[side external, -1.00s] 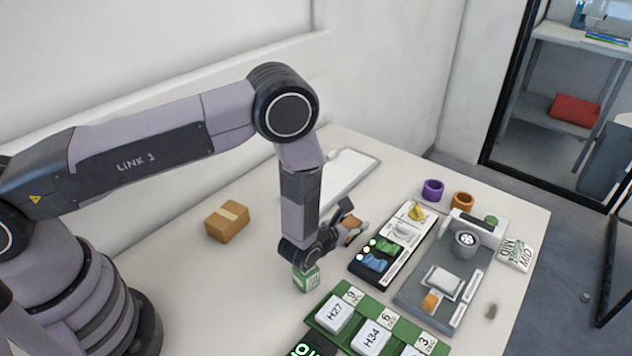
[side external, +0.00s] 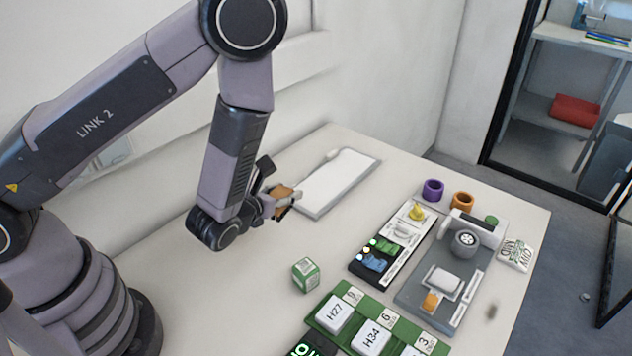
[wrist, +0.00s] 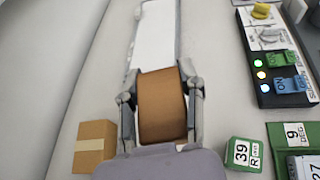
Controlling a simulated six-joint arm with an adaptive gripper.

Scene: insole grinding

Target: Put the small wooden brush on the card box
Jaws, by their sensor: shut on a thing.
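My gripper (side external: 281,201) is shut on the small wooden brush (side external: 284,190), held above the table. In the wrist view the brush's brown body (wrist: 162,108) fills the space between my two fingers. The card box (wrist: 94,146) is a brown carton with a paler tape strip. It sits on the table at the lower left of the wrist view, left of my gripper and apart from the brush. In the side view my arm hides the card box.
A white panel (side external: 338,186) lies at the back. A green-and-white cube (side external: 306,274) stands alone in front. A black switch panel (side external: 366,272), a grey grinding unit (side external: 410,297) and a green tray of labelled blocks (side external: 322,322) are to the right.

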